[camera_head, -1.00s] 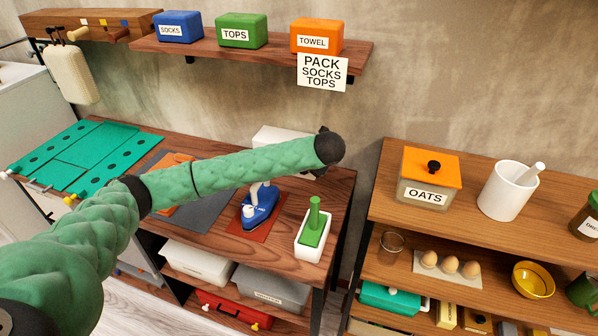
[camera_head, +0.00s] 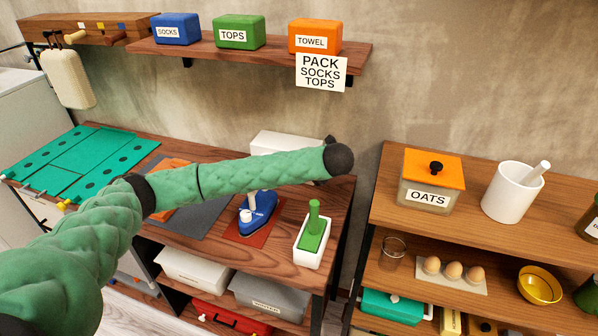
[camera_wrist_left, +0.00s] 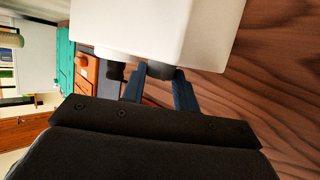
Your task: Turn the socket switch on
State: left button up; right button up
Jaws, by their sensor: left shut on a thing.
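A white box (camera_head: 280,141) stands at the back of the wooden bench in the head view, partly covered by my left arm. Its white body (camera_wrist_left: 160,25) fills the top of the left wrist view, with dark round knobs along its lower edge. My left gripper (camera_wrist_left: 160,82) has its two dark blue fingers at one dark knob (camera_wrist_left: 163,71) there and is shut on it. The knob's setting cannot be made out. In the head view the left gripper is hidden behind the arm's dark end. My right gripper is not in view.
A blue iron (camera_head: 257,212) and a white holder (camera_head: 311,243) with a green handle stand on the bench in front of the arm. A shelf (camera_head: 349,55) with labelled boxes hangs above. A second shelf unit with an oats box (camera_head: 430,182) stands right.

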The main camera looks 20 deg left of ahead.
pick_arm(q)
jog(key=o, duration=1)
jog(key=shift+r, duration=0.1)
jog(key=shift+p+v, duration=0.55)
jog(key=shift+v, duration=1)
jog(key=shift+p+v, duration=0.65)
jog(key=shift+v, duration=1.6)
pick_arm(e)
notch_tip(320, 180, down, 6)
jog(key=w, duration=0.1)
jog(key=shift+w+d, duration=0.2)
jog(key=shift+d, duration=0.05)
pick_arm(q)
jog(key=shift+d, duration=0.1)
